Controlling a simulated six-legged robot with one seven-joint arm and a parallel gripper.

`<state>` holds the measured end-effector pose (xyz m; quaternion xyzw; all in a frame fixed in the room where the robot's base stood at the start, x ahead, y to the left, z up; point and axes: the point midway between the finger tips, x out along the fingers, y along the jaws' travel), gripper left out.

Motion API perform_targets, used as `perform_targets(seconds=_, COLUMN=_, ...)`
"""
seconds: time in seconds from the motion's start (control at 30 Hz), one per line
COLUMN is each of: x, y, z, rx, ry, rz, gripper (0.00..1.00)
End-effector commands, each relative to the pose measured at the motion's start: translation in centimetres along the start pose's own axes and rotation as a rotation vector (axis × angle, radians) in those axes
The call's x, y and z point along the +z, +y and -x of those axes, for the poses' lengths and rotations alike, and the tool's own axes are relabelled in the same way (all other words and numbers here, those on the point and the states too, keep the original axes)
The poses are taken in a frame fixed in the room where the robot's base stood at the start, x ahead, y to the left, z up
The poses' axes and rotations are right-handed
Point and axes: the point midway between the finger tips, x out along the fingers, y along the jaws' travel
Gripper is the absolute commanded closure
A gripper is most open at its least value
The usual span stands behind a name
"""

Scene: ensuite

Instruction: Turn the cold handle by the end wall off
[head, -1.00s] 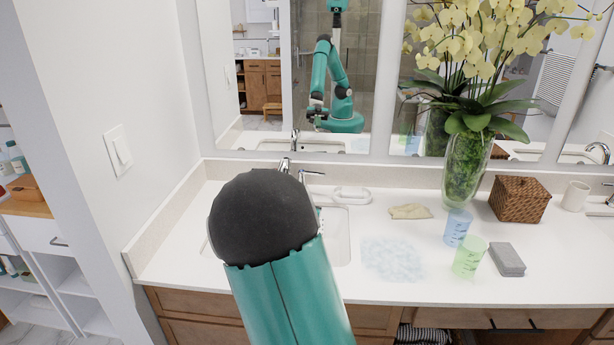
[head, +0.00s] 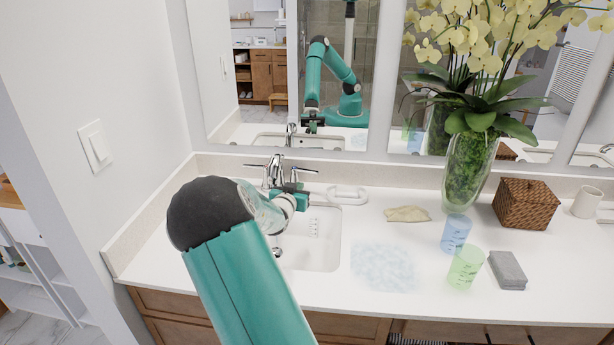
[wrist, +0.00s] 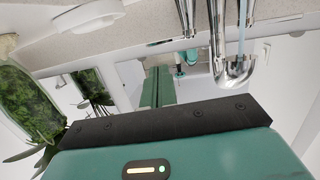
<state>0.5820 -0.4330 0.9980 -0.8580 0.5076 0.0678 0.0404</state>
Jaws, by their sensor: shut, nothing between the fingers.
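The chrome faucet (head: 275,172) stands at the back of the sink near the left end wall. It has a left lever handle (head: 254,166) and a right lever handle (head: 306,170); I see no hot or cold mark. In the wrist view the faucet's spout (wrist: 234,72) is upside down, with a thin bluish strip like running water at its mouth. My gripper (head: 297,187) is shut and empty, just in front of and below the right handle. Whether they touch is not clear. My arm hides the sink's left part.
The end wall (head: 100,70) and mirror (head: 260,90) bound the left and back. A white soap dish (head: 345,194) lies right of the gripper. Farther right are a cloth (head: 407,214), blue cup (head: 455,233), green cup (head: 465,266) and vase (head: 468,170).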

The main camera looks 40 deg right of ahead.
Motion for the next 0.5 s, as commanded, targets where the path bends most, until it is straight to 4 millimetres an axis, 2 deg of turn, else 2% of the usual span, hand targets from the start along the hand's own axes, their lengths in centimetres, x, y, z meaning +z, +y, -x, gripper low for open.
perform_targets(seconds=0.03, x=0.1, y=0.2, z=-1.1, rx=0.004, ry=0.001, rz=0.001, gripper=1.00)
perform_targets(seconds=0.3, x=0.1, y=0.2, z=-6.6, rx=0.002, ry=0.000, rz=0.002, gripper=1.00)
perform_targets(seconds=0.5, x=0.1, y=0.2, z=-9.8, rx=0.000, ry=0.000, rz=0.002, gripper=1.00)
